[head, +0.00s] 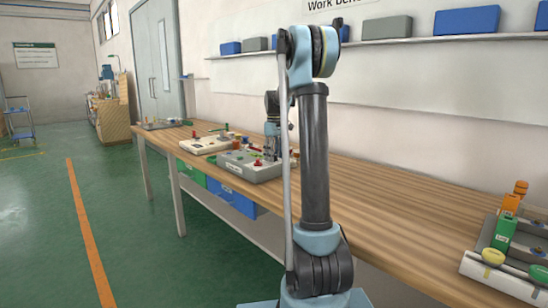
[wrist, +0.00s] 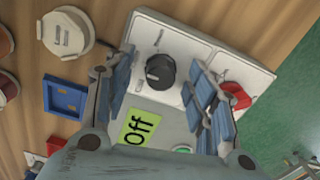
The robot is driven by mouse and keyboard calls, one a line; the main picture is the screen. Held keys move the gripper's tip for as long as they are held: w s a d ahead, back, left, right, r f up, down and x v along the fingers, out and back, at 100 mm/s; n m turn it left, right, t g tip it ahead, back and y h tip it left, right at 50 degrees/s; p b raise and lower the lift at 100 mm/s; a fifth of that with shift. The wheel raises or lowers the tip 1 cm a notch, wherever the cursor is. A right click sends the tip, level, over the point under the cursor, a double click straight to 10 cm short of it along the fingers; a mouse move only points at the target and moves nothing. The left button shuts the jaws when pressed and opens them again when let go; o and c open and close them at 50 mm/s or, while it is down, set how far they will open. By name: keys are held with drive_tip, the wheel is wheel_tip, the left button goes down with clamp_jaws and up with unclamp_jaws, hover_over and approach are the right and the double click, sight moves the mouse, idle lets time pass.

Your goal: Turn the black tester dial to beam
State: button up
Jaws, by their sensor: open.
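The black dial (wrist: 160,71) sits on a pale plate on the grey tester box (wrist: 180,130), with a light pointer mark on its face. A green label reading "Off" (wrist: 138,130) is on the box near it. My gripper (wrist: 163,66) is open, with one blue-padded finger on each side of the dial in the wrist view. Gaps show between the dial and both fingers; the depth of the fingertips is hard to judge. In the head view my gripper (head: 271,130) is small over the grey tester box (head: 250,172) on the bench. No "beam" label is readable.
A red part (wrist: 236,95) shows beside the right finger. A round cream piece (wrist: 66,32) and a blue square frame (wrist: 65,97) lie left of the box. The wooden bench (head: 400,210) holds a grey tray (head: 500,278) at right; the bench between is clear.

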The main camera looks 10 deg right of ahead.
drive_tip(key=shift+f, duration=0.1)
drive_tip(key=c, duration=1.1)
drive_tip(key=shift+m, duration=0.3)
drive_tip(key=m, duration=1.1)
drive_tip(key=shift+m, duration=0.3)
drive_tip(key=o, duration=1.1)
